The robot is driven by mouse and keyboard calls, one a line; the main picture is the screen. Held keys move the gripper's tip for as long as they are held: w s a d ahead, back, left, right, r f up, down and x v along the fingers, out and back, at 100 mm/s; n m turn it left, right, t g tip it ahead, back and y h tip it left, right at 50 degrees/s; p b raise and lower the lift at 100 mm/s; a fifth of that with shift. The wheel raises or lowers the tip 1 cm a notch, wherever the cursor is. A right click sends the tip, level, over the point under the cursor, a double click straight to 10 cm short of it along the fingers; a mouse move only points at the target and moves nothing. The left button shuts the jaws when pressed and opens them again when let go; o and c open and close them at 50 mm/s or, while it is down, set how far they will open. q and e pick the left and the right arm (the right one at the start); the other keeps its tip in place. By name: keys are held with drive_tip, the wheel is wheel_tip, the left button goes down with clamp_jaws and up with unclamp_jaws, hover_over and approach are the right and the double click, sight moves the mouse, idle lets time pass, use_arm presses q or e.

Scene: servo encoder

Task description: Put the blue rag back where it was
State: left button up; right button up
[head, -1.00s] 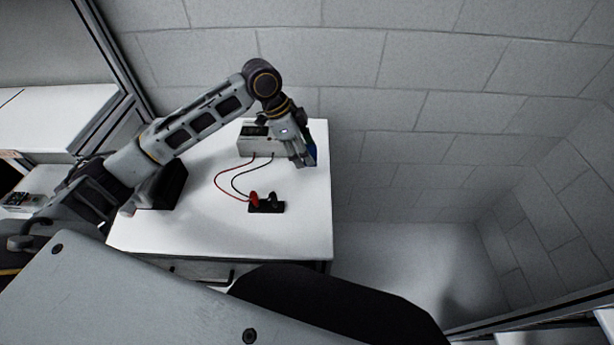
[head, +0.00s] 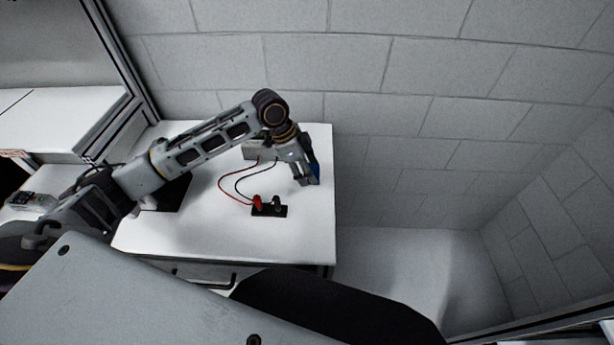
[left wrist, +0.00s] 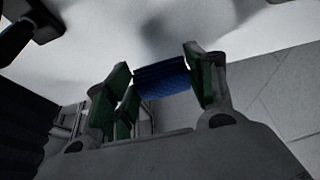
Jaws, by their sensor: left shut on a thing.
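The blue rag (head: 315,172) shows at the tip of my left gripper (head: 308,181), over the right edge of the white table. In the left wrist view the blue rag (left wrist: 162,80) is a folded, ribbed piece between the green-padded fingers of my left gripper (left wrist: 160,85). The gripper is shut on it. Most of the rag is hidden behind the gripper in the head view. I cannot tell whether the rag touches the table. My right gripper is not in view.
A white table (head: 215,235) holds a light box (head: 250,152), partly behind my arm. Red and black leads run from it to a black block (head: 270,211) with a red plug. A dark object (head: 172,192) is at the left. A block wall stands behind.

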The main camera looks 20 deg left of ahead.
use_arm(q)
wheel_tip(320, 180, down, 3)
drive_tip(key=shift+f, duration=0.3)
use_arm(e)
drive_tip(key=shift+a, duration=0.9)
use_arm(q)
drive_tip(key=o, duration=0.8)
drive_tip(key=shift+o, duration=0.5)
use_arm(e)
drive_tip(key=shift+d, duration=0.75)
